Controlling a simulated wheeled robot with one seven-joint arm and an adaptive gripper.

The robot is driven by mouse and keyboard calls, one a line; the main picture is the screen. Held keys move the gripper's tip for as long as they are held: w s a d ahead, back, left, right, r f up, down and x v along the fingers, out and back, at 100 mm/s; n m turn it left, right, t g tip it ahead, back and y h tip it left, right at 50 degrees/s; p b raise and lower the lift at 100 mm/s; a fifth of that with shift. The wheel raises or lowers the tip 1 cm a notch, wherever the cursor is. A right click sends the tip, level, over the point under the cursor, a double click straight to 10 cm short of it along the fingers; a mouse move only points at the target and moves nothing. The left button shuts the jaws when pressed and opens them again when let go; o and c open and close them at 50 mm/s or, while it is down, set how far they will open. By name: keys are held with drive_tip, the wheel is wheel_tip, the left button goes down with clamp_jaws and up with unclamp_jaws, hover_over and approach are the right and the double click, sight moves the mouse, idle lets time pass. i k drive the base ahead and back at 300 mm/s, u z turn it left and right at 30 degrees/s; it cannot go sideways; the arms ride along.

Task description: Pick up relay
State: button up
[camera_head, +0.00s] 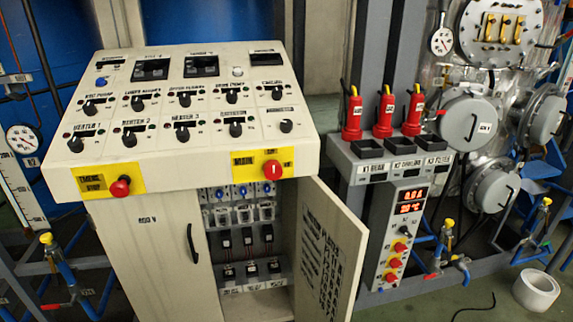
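The control cabinet (150,262) stands at the centre left with its right door (325,250) swung open. Inside are small electrical parts in rows. The top row has modules with blue marks (242,191) over grey-white units (243,214). Below them hang three small black parts (247,236) that look like relays. Three more dark parts (251,269) sit on a lower labelled strip (255,287). I cannot tell which of these is the relay. My gripper is not in view.
The sloped panel (205,126) with knobs and red stop buttons (120,187) overhangs the cabinet opening.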

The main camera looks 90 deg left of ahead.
sight(228, 271)
drive_tip(key=k, duration=1.25)
drive_tip(key=u, duration=2.35)
drive_tip(key=i, duration=0.5)
drive_tip(key=z, duration=0.05)
